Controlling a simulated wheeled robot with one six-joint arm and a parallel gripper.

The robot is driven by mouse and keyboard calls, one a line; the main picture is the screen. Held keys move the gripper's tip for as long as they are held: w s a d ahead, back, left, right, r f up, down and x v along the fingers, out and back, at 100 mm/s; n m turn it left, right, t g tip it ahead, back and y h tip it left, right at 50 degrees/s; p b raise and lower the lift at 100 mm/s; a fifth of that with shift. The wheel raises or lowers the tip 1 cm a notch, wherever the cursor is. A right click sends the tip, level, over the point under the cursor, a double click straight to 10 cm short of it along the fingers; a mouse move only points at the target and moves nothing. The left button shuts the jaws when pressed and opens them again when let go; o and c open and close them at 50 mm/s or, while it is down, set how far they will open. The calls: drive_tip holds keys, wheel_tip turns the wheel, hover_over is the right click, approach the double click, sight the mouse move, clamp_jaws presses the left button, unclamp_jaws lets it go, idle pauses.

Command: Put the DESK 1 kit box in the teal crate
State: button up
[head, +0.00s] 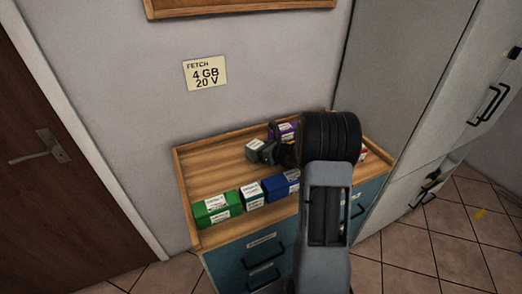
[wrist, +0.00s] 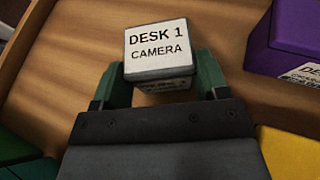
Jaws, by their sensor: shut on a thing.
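My gripper (wrist: 162,82) is shut on a small grey box with a white label reading DESK 1 CAMERA (wrist: 158,46). Its green fingers press on two opposite sides of the box. In the head view the held box (head: 255,149) shows at the tip of my gripper (head: 265,152), over the rear part of the wooden top. I cannot tell whether it touches the wood. I see no teal crate in either view.
On the wooden cabinet top (head: 205,165) are a green box (head: 217,207), a white-labelled box (head: 250,195), a blue box (head: 282,185) and a purple box (head: 287,131). A yellow box (wrist: 290,150) shows in the wrist view. A raised rim edges the top.

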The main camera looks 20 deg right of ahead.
drive_tip(key=o, duration=0.5)
drive_tip(key=shift+f, duration=0.2)
drive_tip(key=o, duration=0.5)
drive_tip(key=shift+r, duration=0.1)
drive_tip(key=shift+c, duration=0.2)
